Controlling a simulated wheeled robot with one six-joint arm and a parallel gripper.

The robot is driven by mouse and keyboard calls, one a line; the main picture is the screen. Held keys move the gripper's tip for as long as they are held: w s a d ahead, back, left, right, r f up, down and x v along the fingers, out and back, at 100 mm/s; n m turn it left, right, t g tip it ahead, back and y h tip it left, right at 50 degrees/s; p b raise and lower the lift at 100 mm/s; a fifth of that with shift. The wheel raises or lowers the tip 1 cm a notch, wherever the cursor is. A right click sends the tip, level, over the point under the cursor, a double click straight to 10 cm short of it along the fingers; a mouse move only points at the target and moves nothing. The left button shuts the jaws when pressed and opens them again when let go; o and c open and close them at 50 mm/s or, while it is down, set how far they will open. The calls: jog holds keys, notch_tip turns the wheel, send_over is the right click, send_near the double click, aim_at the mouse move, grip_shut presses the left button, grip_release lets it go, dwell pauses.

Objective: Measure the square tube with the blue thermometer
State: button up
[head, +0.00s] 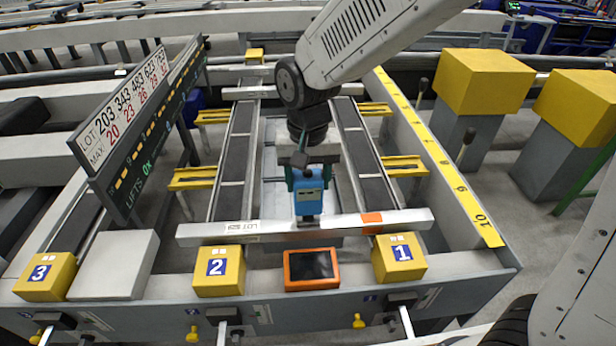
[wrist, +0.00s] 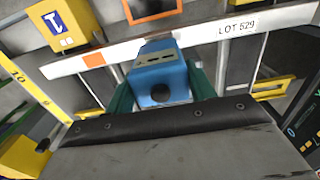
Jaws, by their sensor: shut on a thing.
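The square tube (head: 335,227) is a long pale metal bar lying crosswise near the front of the runout table, with a LOT 529 label at its left end and an orange patch toward its right. It also shows in the wrist view (wrist: 200,38). The blue thermometer (head: 308,203) is upright in my gripper (head: 308,180), just behind and above the tube. My gripper's green fingers are shut on both sides of it, and the thermometer also shows in the wrist view (wrist: 158,72). I cannot tell whether its lower end touches the tube.
An orange-framed device with a dark screen (head: 311,268) sits on the front ledge between yellow blocks 2 (head: 219,270) and 1 (head: 398,258). Block 3 (head: 46,275) is at far left. A lot sign board (head: 130,125) stands left; a yellow numbered scale (head: 440,158) runs along the right.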

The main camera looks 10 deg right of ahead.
jog(key=shift+f, duration=0.45)
dwell(1.5)
jog(key=shift+r, duration=0.1)
jog(key=shift+r, duration=3.45)
jog(key=shift+d, duration=0.1)
